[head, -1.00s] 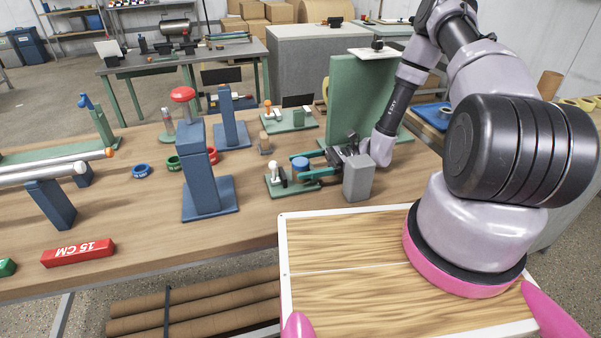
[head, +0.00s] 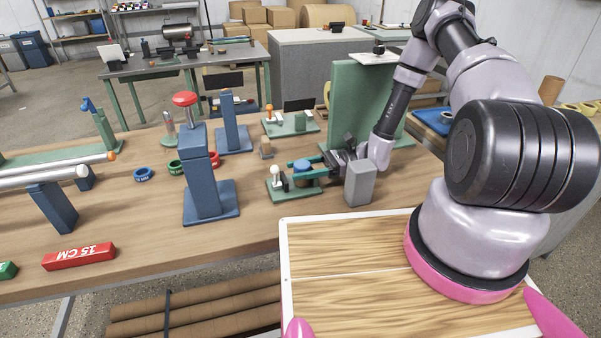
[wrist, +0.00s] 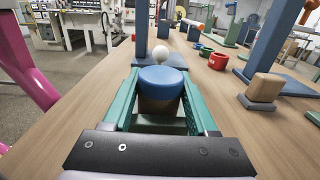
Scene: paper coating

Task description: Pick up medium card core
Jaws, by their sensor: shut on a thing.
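The card core is a short brown cylinder with a blue top (head: 303,166), upright over a small green-based stand (head: 277,190) with a white knob. In the wrist view the blue-topped core (wrist: 161,85) sits between the two green fingers of my gripper (wrist: 160,98). The fingers are shut on its sides. In the head view my gripper (head: 305,170) reaches in from the right. The core's underside is hidden, so I cannot tell whether it touches the stand.
A grey block (head: 359,184) stands close below my wrist. A blue post with a red knob (head: 202,165) is to the left. A small wooden block (head: 266,148) and a green upright panel (head: 362,100) stand behind. Coloured rings (head: 143,174) lie farther left.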

